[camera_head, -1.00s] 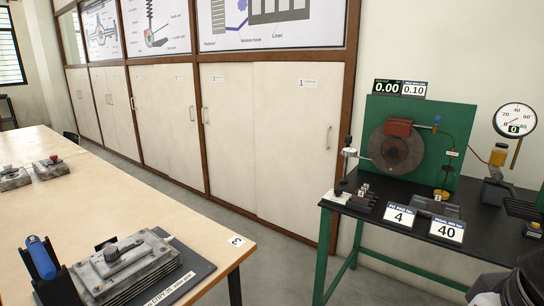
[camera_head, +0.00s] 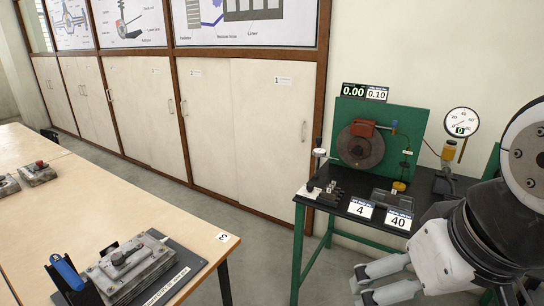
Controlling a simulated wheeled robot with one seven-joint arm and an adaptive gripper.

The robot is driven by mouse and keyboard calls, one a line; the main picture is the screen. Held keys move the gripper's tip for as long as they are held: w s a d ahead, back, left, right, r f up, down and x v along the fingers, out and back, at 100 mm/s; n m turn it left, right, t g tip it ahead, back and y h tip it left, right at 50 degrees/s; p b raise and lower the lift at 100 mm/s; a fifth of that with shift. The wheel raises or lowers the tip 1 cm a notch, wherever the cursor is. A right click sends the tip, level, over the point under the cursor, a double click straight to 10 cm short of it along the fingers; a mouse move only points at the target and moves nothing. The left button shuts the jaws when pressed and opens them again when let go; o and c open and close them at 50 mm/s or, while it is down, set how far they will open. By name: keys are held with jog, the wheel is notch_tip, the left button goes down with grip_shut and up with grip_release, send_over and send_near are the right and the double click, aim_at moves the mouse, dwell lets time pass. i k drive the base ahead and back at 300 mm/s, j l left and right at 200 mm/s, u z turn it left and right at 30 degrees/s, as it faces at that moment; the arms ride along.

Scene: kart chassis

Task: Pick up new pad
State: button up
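A black bench (camera_head: 345,203) with green legs stands at the right. It carries a brake disc (camera_head: 361,150) with a red caliper (camera_head: 363,128) on a green board. Small dark and metal pieces (camera_head: 328,193) sit at the bench's left end, and a dark tray (camera_head: 388,198) lies near its middle. I cannot tell which piece is the new pad. My gripper (camera_head: 362,285) is at the bottom right, in front of the bench and apart from it. Its two grey fingers point left with a gap between them, and nothing shows between them.
A wooden table (camera_head: 120,205) at the left holds a metal fixture (camera_head: 130,262) on a dark mat and a blue-handled tool (camera_head: 67,272). Number cards (camera_head: 361,208) and a gauge (camera_head: 460,122) stand on the bench. Grey floor (camera_head: 265,262) is clear between table and bench.

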aim_at(328, 195)
jog(key=z, duration=0.95)
jog(key=i+u, duration=0.15)
jog(key=u, duration=0.25)
jog(key=i+l+u, duration=0.1)
jog(key=u, duration=0.3)
jog(key=i+l+u, duration=0.15)
jog(key=u, duration=0.2)
jog(key=i+l+u, duration=0.1)
jog(key=i+l, duration=0.25)
jog(key=l, duration=0.3)
jog(key=i+l+u, duration=0.15)
jog(key=i+l, duration=0.2)
jog(key=l, duration=0.3)
jog(key=i+l+u, duration=0.15)
jog(key=l, duration=0.15)
